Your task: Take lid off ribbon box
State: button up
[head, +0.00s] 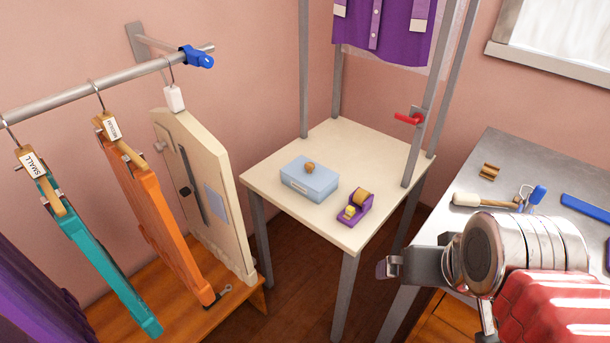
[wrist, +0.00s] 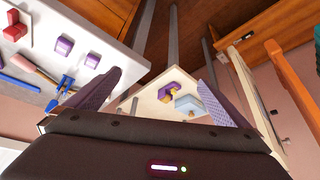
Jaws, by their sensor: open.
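The ribbon box (head: 309,182) is light blue with a label on its front. It stands on the small cream table (head: 275,193). Its lid (head: 318,172) is on it, with a round brown knob (head: 309,168) on top. In the wrist view the box (wrist: 188,104) shows small, between my fingers and far beyond them. My gripper (wrist: 160,88) is open and empty, its two purple ridged fingers wide apart. In the head view my gripper (head: 388,267) is at the lower right, well apart from the box, and partly hidden by my arm.
A purple tape dispenser (head: 355,206) stands just right of the box. Metal posts with a red handle (head: 409,119) rise at the table's back and right. A grey bench (head: 480,160) with tools is at right. Hanging boards (head: 150,205) line the rail (head: 85,90) at left.

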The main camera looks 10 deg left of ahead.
aim_at(315, 177)
jog(key=k, duration=1.3)
jog(key=u, duration=0.4)
jog(key=i, duration=1)
jog(key=u, duration=0.7)
jog(key=i, duration=0.95)
jog(key=u, duration=0.1)
